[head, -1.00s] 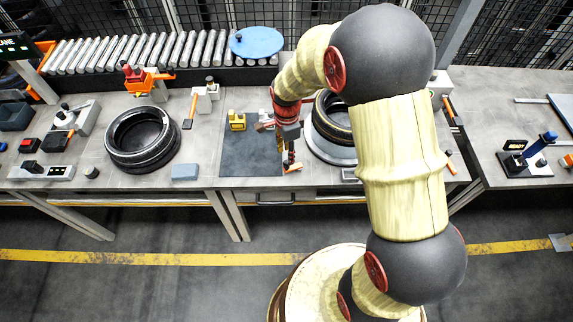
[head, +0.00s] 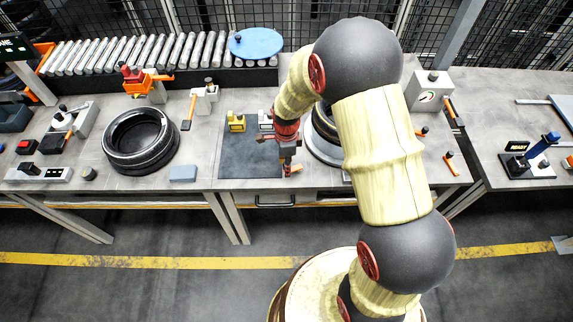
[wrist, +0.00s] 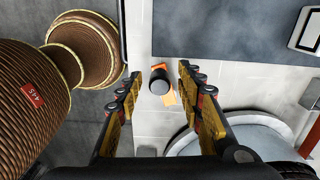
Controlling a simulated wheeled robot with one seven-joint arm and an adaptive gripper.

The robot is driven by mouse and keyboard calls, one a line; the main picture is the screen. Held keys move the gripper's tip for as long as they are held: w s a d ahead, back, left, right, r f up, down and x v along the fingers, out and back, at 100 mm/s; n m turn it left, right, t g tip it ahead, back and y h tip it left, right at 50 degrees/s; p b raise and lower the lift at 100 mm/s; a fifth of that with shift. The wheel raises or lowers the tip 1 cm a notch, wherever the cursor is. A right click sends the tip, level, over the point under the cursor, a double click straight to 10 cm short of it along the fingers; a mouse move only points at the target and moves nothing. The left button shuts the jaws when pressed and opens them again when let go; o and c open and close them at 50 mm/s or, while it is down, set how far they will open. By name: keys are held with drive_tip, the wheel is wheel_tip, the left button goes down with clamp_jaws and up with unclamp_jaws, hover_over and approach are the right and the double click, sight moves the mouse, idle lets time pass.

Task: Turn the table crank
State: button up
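An orange crank (wrist: 169,97) with a dark round knob (wrist: 158,82) lies near the table's front edge. In the head view its orange part (head: 294,170) shows just beside my gripper (head: 287,163). In the wrist view my gripper (wrist: 156,70) is open, with its two fingers well apart. The knob appears between the fingertips, with pale table around it. I cannot tell the height gap between fingertips and knob. The round turntable (wrist: 215,143) is at the lower right of the wrist view. In the head view it bears a tyre (head: 323,128), partly hidden by my arm.
A dark mat (head: 240,160) with a yellow block (head: 236,121) lies left of my gripper. Another tyre (head: 140,141) lies further left, with a grey-blue block (head: 183,173) nearby. A gauge box (head: 428,92) stands at the right. Rollers (head: 140,52) run along the back.

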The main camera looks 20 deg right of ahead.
drive_tip(key=c, duration=0.3)
clamp_jaws()
idle(0.3)
